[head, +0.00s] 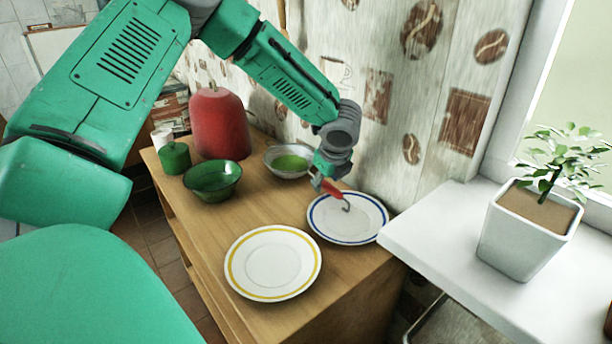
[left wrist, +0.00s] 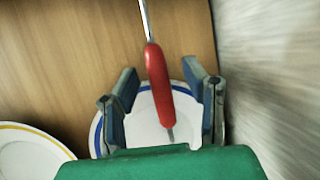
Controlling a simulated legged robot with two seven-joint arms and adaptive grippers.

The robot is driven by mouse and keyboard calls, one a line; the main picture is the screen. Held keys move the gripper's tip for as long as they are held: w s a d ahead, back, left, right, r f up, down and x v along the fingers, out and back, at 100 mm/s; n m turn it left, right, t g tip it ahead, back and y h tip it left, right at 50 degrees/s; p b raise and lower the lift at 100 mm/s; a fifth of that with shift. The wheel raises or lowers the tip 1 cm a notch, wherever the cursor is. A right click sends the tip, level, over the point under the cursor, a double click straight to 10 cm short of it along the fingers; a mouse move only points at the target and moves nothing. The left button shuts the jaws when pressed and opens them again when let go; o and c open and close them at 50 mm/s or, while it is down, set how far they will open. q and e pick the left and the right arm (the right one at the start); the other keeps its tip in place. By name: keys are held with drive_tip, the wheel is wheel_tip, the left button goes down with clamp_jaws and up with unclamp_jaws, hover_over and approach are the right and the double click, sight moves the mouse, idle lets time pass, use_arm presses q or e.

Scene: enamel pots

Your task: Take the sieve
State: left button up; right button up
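A red handle (head: 333,189) with a metal hook at its end hangs out over the blue-rimmed plate (head: 348,232). My right gripper is not in view.
A yellow-rimmed plate (head: 273,264) lies at the cabinet's front. A green bowl (head: 212,182), a red pot (head: 219,125) and a green lidded jar (head: 174,158) stand to the left. The patterned wall is close behind; a sill with a potted plant (head: 526,235) is at right.

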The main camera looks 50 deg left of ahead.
use_arm(q)
drive_tip(key=shift+x, duration=0.8)
drive_tip(key=shift+a+f, duration=0.45)
drive_tip(key=shift+a, duration=0.45)
drive_tip(key=shift+d, duration=0.15)
drive_tip(key=c, duration=0.8)
drive_tip(key=shift+d+r, duration=0.25)
drive_tip(key=shift+d, duration=0.1)
clamp_jaws()
